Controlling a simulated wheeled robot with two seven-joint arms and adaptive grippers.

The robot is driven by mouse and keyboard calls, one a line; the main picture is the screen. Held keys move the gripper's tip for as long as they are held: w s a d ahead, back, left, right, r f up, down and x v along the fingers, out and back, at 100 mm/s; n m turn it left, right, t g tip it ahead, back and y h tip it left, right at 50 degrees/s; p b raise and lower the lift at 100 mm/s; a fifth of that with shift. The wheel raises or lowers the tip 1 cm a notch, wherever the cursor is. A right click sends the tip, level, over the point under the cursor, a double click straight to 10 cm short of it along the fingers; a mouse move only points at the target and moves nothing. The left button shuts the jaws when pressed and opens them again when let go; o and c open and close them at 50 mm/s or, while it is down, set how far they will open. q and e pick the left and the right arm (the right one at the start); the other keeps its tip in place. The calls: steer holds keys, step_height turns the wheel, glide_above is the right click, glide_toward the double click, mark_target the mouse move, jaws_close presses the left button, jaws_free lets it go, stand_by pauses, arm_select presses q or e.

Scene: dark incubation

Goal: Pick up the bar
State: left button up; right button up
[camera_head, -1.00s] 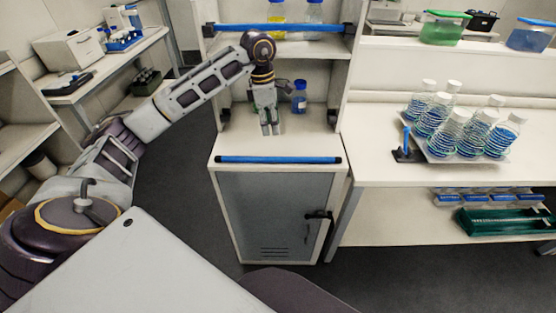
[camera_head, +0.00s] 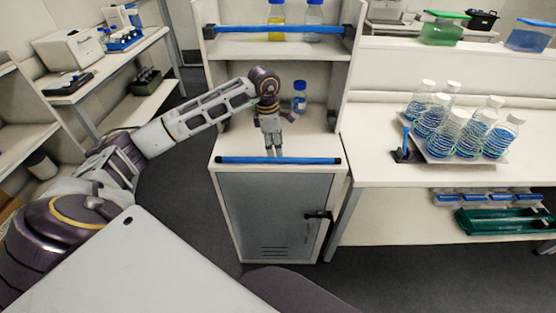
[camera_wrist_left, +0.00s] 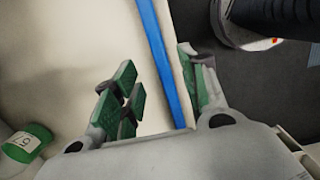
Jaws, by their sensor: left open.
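A blue bar (camera_head: 232,160) with dark ends lies along the front edge of the white cabinet top. A second blue bar (camera_head: 235,29) runs along the front of the shelf above. My left gripper (camera_head: 273,153) is open and points down at the lower bar, just behind and above it, near its middle. In the left wrist view, the blue bar (camera_wrist_left: 158,50) runs lengthwise through the gap between the open fingers of my left gripper (camera_wrist_left: 160,88), nearer the right finger. I cannot tell whether a finger touches it. My right gripper is not in view.
A blue-capped bottle (camera_head: 299,98) stands behind the gripper on the cabinet top (camera_head: 228,145). A black handle (camera_head: 318,216) sticks out from the cabinet door. Several bottles stand on a tray (camera_head: 458,158) on the right bench. The floor shows left of the cabinet.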

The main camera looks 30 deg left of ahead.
mark_target(278, 158)
arm_select(q)
steer(key=shift+f, duration=0.15)
steer(key=shift+w+d+f+p, duration=0.15)
steer(key=shift+f+p, duration=0.1)
steer(key=shift+f, duration=0.35)
steer(key=shift+s+d+f+p, duration=0.1)
steer(key=shift+f+p, duration=0.1)
steer(key=shift+f, duration=0.45)
steer(key=shift+w+d+f+p, duration=0.15)
steer(key=shift+f+p, duration=0.1)
steer(key=shift+f, duration=0.95)
steer(key=shift+c, duration=0.3)
jaws_close()
